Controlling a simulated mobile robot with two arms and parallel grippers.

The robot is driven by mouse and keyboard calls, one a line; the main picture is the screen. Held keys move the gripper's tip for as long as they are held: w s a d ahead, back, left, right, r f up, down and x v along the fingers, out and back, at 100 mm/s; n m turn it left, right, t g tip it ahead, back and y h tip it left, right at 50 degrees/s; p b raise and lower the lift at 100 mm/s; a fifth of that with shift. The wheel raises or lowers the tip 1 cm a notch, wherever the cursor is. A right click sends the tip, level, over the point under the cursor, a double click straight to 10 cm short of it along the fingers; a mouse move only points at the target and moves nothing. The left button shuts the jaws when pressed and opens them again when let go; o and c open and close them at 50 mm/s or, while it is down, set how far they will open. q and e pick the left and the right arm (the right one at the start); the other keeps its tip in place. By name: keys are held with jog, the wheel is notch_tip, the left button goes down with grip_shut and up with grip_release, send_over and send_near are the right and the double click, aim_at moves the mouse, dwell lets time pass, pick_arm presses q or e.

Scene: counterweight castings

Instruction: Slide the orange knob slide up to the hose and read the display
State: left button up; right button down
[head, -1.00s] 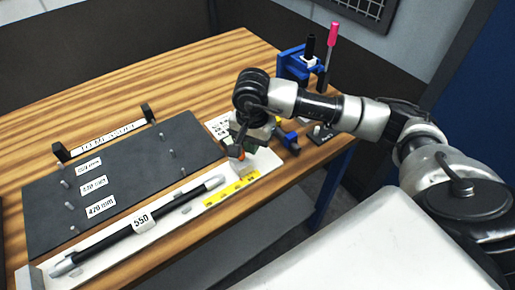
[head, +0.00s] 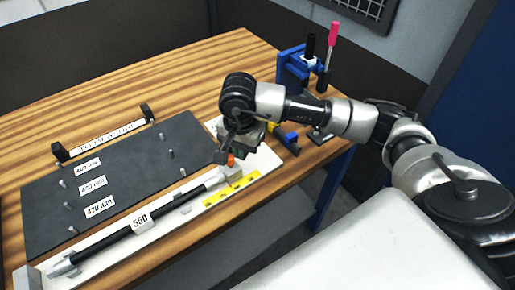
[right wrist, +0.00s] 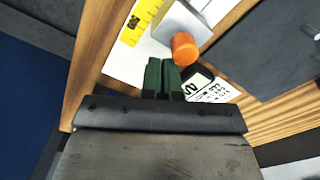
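The slide (head: 234,173) is a pale block with an orange knob (head: 230,159), on the white gauge base (head: 266,160). It stands at the right end of the black hose (head: 110,238), which carries a "550" tag. I cannot tell whether they touch. My right gripper (head: 240,152) is low over the base, right by the knob. In the right wrist view its green fingers (right wrist: 163,77) are together and empty, just short of the orange knob (right wrist: 185,47) and the slide's grey block (right wrist: 172,24). No readable display shows. My left gripper is out of view.
A yellow scale strip (head: 232,190) runs along the base's front. A dark pegged board (head: 130,165) with length labels lies behind the hose. A blue holder (head: 292,68) with black and pink pens stands at the back right. A printed card (right wrist: 207,90) lies near the fingers.

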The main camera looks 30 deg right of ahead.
aim_at(232, 157)
jog(key=shift+s+a+f, duration=0.25)
jog(key=shift+a+f, duration=0.2)
jog(key=shift+f, duration=0.1)
jog(key=shift+s+a+b, duration=0.1)
jog(key=shift+a+b, duration=0.2)
jog(key=shift+a, duration=0.75)
jog(key=shift+b, duration=0.75)
dwell(1.3)
jog(key=shift+r, duration=0.15)
jog(key=shift+w+d+r+p, duration=0.1)
jog(key=shift+w+r+p, duration=0.2)
jog(key=shift+r, duration=0.35)
jog(key=shift+w+r+p, duration=0.1)
jog(key=shift+r+p, duration=0.25)
jog(key=shift+r, duration=0.3)
jog(key=shift+s+r+p, duration=0.1)
jog(key=shift+r+p, duration=0.8)
jog(key=shift+r, duration=1.4)
